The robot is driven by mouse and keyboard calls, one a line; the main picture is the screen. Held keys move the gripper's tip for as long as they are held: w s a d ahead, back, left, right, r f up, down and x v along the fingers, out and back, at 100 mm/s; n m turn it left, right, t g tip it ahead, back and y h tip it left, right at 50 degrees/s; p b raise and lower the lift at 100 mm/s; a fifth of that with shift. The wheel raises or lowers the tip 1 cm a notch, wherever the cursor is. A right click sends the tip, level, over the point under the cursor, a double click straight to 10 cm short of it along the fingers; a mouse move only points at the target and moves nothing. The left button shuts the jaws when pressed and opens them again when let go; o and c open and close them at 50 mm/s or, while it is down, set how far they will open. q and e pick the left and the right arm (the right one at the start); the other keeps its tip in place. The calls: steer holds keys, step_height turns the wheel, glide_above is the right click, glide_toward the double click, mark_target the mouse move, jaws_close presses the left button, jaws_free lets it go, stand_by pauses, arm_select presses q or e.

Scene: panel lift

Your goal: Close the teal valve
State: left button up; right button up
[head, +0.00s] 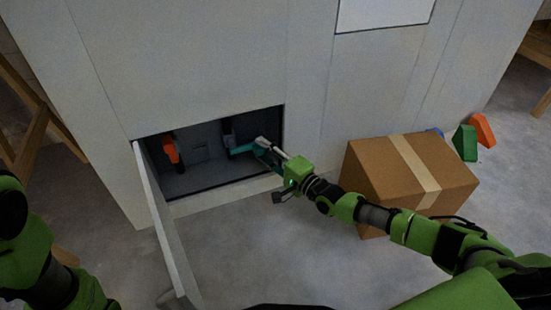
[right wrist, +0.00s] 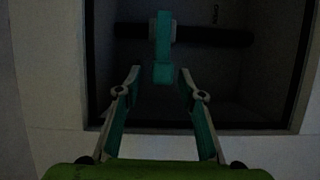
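The teal valve (head: 240,149) is inside the open recess in the wall. In the right wrist view, its teal handle (right wrist: 162,45) crosses a dark horizontal pipe (right wrist: 210,36) and points towards my gripper. My right gripper (head: 260,146) reaches into the opening beside the handle. In the right wrist view my right gripper (right wrist: 160,76) is open, with one finger on each side of the handle's near end and visible gaps to both. My left arm shows at the left edge of the head view; its gripper is out of sight.
An orange-red valve handle (head: 171,150) is in the recess's left part. The panel door (head: 166,222) stands open at the left. A cardboard box (head: 384,180) sits right of the opening, beneath my right arm. Green (head: 465,143) and orange (head: 482,130) blocks lie behind it.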

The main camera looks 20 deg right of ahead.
steer(key=v, duration=1.1)
